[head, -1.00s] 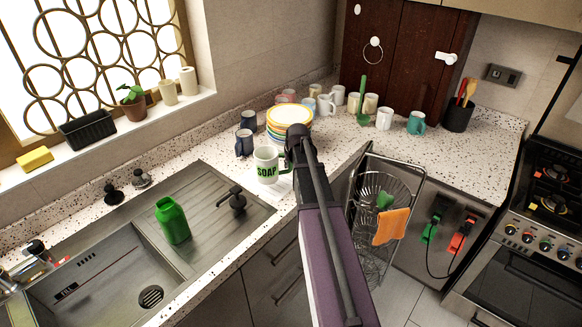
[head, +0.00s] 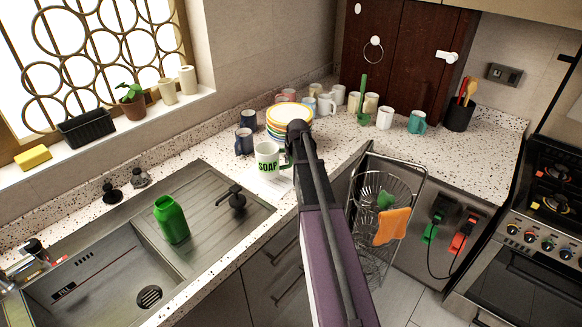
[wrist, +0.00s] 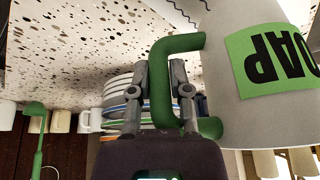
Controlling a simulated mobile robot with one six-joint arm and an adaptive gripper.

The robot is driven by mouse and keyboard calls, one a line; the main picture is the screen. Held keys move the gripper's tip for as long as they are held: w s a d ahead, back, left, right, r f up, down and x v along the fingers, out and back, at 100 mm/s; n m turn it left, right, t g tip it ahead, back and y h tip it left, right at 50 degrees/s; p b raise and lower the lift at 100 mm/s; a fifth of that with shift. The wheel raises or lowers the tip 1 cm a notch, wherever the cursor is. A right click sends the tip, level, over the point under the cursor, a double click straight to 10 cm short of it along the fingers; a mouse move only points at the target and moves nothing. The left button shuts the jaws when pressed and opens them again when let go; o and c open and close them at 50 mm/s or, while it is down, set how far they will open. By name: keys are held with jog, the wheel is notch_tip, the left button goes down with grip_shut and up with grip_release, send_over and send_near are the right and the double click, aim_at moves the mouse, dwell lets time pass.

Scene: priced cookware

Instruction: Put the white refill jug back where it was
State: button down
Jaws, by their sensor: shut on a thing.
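The white refill jug (head: 267,163) has a green SOAP label and a green handle. It stands about upright over the counter edge beside the sink's drainboard in the head view. My gripper (wrist: 161,72) is shut on the green handle, one finger on each side of it. In the wrist view the jug (wrist: 225,95) fills the right side, its label upside down. In the head view my arm hides most of the gripper. I cannot tell whether the jug's base touches the counter. A pale sheet (head: 272,187) lies below it.
A stack of coloured plates (head: 289,114) stands just behind the jug, with dark mugs (head: 244,142) to its left. Several mugs and a green ladle (head: 363,100) stand farther back. A green bottle (head: 171,220) is at the sink. Speckled counter (head: 335,140) is free right of the plates.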

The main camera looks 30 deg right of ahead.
jog(key=shift+f+b, duration=0.95)
jog(key=shift+f, duration=0.35)
jog(key=shift+f, duration=0.1)
jog(key=c, duration=0.6)
grip_release()
jog(key=shift+r, duration=0.25)
jog(key=p+v, duration=1.1)
jog(key=v, duration=0.1)
jog(key=shift+a, duration=0.1)
jog(key=shift+f, duration=0.1)
jog(key=s+a+n+g, duration=0.1)
jog(key=s+a, duration=0.5)
jog(key=a, duration=0.3)
jog(key=s+a+f+n+g, duration=0.1)
jog(key=s+a+g, duration=0.1)
jog(key=s+a, duration=0.4)
jog(key=s+a+n+g, duration=0.1)
jog(key=s+a, duration=0.5)
jog(key=a, duration=0.8)
jog(key=shift+s+a+f+n+g+y, duration=0.2)
jog(key=shift+s+n+g+y, duration=0.1)
jog(key=shift+s+y, duration=0.1)
